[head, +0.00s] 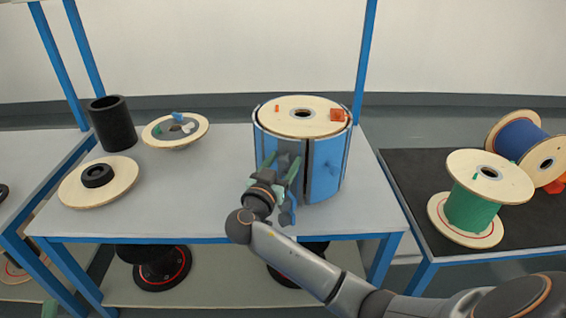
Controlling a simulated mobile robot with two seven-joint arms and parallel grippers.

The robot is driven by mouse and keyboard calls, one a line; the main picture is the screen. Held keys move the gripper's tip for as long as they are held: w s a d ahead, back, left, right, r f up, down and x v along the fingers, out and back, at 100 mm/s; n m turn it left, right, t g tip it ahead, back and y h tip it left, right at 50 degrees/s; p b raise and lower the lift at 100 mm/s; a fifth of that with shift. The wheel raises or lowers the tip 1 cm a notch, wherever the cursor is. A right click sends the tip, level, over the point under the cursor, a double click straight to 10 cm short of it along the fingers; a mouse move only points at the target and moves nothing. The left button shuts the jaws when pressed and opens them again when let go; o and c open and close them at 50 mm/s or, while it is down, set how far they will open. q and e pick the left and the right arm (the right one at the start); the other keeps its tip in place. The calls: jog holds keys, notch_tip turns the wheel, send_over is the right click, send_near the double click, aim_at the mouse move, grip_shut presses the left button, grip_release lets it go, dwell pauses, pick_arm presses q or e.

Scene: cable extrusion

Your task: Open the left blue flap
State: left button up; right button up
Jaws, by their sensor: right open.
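A drum-shaped unit with blue flaps stands upright on the grey table, with a wooden reel flange (285,122) on top. Its right blue flap (328,168) faces me and looks closed. The left blue flap (264,146) shows only in part, because my right gripper covers much of it. My right gripper (283,165) is open at the front of the drum, by the dark gap between the flaps. I cannot tell whether its fingers touch a flap. My left gripper is not in view.
The grey table (215,205) also holds a black cylinder (113,124), a wooden disc (98,187) and a small reel with coloured bits (176,130). Blue posts rise at the table's back. A black-topped table at right carries a green reel (472,207) and a blue reel (520,139).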

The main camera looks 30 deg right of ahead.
jog(key=shift+c, duration=0.2)
grip_shut()
jog(key=shift+f, duration=0.1)
dwell(1.0)
